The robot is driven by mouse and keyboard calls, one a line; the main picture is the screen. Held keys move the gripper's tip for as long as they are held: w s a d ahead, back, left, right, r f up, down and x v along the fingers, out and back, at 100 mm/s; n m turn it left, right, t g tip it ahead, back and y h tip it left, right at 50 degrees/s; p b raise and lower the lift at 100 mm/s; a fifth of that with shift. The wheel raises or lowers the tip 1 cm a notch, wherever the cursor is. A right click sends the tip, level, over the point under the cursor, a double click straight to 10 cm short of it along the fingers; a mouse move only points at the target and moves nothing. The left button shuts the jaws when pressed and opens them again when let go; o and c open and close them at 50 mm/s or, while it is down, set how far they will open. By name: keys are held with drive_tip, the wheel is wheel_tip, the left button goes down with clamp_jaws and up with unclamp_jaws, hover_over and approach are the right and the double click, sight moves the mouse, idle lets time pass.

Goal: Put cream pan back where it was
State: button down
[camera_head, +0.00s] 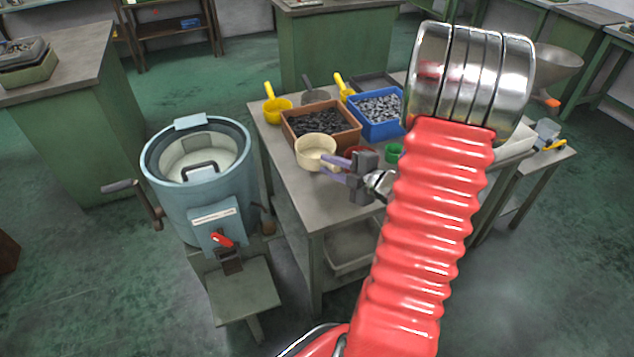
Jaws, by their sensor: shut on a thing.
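The cream pan (316,142) is a round, shallow, cream-coloured vessel in the head view. It appears upright, in front of the brown crate, over the left part of the table (318,205). My gripper (330,167), with purple-grey fingers, is at the pan's right side and shut on it. I cannot tell whether the pan touches the table or hangs just above it. My red arm hides the right part of the table.
A brown crate (345,143) of dark pieces and a blue crate (402,129) of grey pieces stand behind the pan. Yellow scoops (277,108) lie further back. A blue-grey drum machine (172,195) stands left of the table. The table's front left corner is bare.

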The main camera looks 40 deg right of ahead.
drive_tip(key=shift+f, duration=2.9)
drive_tip(key=shift+f, duration=2.1)
drive_tip(key=c, duration=1.6)
unclamp_jaws()
drive_tip(key=shift+s, duration=0.15)
drive_tip(key=v, duration=1.2)
